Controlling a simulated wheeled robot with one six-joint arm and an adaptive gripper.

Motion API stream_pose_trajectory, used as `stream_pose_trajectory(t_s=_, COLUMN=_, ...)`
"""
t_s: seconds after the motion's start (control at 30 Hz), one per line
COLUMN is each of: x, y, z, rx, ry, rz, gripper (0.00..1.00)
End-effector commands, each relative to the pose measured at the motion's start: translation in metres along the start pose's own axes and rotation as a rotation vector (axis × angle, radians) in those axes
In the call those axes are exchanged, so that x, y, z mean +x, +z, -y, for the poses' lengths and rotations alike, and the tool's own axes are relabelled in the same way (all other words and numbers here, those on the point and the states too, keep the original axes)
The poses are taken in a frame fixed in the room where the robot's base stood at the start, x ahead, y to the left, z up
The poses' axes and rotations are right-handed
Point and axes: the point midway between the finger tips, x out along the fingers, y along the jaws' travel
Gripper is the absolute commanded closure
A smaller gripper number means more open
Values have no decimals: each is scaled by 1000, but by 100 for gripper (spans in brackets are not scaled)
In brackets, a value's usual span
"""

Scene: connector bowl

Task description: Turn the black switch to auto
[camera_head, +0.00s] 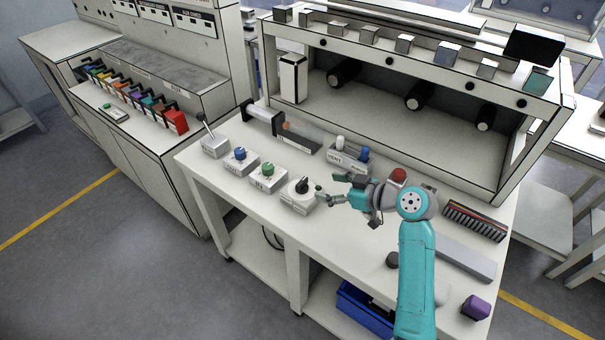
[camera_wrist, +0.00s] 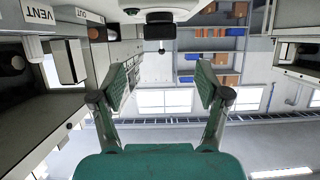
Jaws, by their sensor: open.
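The black switch (camera_head: 302,186) is a dark knob on top of a small white box (camera_head: 297,203) near the front edge of the white bench in the head view. Its label is too small to read, so its setting cannot be told. My gripper (camera_head: 327,192) is just right of the switch, with its fingers pointing left toward it. In the wrist view my gripper (camera_wrist: 161,82) is open, with its two fingers wide apart and nothing held between them. A dark piece at the top middle of that view lies beyond the fingertips; I cannot tell whether it is the switch.
A green-knob box (camera_head: 268,176), a blue-knob box (camera_head: 240,161) and a lever box (camera_head: 213,146) stand in a row to the left. A VENT box (camera_head: 347,158) stands behind my gripper. A purple block (camera_head: 475,307) lies at the right front.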

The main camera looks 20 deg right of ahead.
Motion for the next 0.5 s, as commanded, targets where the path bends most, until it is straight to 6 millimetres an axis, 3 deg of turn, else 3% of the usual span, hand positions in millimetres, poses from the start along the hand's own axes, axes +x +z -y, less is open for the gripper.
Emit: stream_pose_trajectory(t_s=0.5, x=83, y=0, z=1, rx=0, ry=-1, rz=1, gripper=25)
